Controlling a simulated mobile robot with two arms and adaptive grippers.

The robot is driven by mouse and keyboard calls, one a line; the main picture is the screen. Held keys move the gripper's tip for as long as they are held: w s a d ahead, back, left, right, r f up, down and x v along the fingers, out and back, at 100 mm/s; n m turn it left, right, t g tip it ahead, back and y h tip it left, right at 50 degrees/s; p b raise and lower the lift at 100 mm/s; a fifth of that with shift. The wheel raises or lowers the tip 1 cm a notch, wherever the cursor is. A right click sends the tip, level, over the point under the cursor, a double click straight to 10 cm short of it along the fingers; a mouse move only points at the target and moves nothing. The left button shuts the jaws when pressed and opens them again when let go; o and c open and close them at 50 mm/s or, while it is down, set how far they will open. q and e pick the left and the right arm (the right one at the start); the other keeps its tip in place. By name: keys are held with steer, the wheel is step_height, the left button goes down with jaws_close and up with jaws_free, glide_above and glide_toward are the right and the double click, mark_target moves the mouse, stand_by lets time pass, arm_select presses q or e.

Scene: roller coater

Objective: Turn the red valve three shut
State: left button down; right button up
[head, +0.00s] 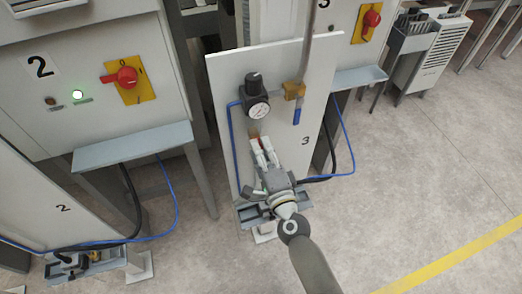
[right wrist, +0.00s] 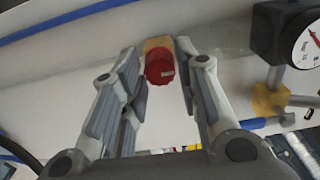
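The red valve (right wrist: 159,68) shows in the right wrist view as a round red knob with a yellow-brown part behind it, on the pale panel. In the head view, only a small reddish-brown bit (head: 254,134) shows beyond my right fingertips, on the panel marked 3 (head: 223,80). My right gripper (head: 260,141) is open and reaches toward that panel. In the right wrist view its two fingers (right wrist: 157,52) stand on either side of the knob, with gaps visible on both sides. I cannot tell how the valve is turned. My left gripper is not in view.
A pressure gauge with a black knob (head: 256,104) and a brass valve with a blue handle (head: 296,113) sit above my right gripper. Blue hoses run beside the panel. Red switches on yellow plates (head: 127,76) (head: 371,18) are on the machines behind.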

steer(key=shift+o, duration=1.1)
steer(key=v, duration=1.2)
